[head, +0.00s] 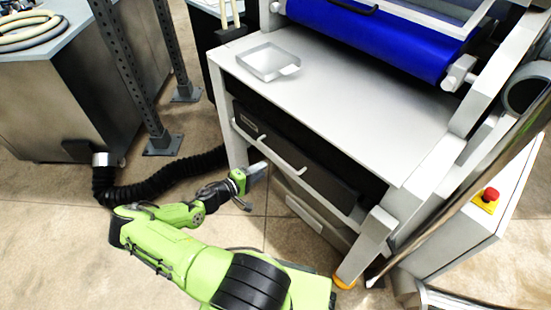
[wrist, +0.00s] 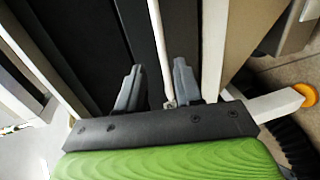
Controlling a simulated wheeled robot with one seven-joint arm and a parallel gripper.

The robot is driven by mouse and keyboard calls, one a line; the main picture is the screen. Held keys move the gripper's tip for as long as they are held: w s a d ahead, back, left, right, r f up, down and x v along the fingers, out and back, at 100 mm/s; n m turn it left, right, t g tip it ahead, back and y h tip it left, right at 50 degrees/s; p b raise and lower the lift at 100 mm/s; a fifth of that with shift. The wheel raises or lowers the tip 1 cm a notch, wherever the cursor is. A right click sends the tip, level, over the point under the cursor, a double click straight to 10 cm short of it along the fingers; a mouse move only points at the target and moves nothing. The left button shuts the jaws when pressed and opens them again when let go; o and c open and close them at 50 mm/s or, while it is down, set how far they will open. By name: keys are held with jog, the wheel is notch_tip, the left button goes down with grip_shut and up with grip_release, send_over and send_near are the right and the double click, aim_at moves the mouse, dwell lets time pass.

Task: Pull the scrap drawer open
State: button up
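The machine has a dark drawer front (head: 326,178) under its pale worktop, with a thin white bar handle (head: 278,152) across it. I take this as the scrap drawer, and it looks closed. My gripper (head: 258,172) is low in front of the machine, close to the handle's left part. In the wrist view my gripper (wrist: 158,88) has its two grey fingers apart. A thin white bar, which looks like the handle (wrist: 158,45), runs through the gap between them. I cannot tell whether either finger touches it.
A grey lower panel with a pale plate (head: 304,211) is beneath the drawer. A clear tray (head: 268,62) lies on the worktop (head: 345,105) below the blue roller (head: 375,35). A black hose (head: 150,178) and a metal post (head: 130,75) stand left. Floor in front is mostly free.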

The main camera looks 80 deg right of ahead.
aim_at(280, 158)
jog(key=b+x, duration=0.1)
jog(key=x, duration=1)
jog(key=shift+w+f+b, duration=0.1)
jog(key=shift+b, duration=0.2)
jog(key=shift+a, duration=0.1)
grip_shut()
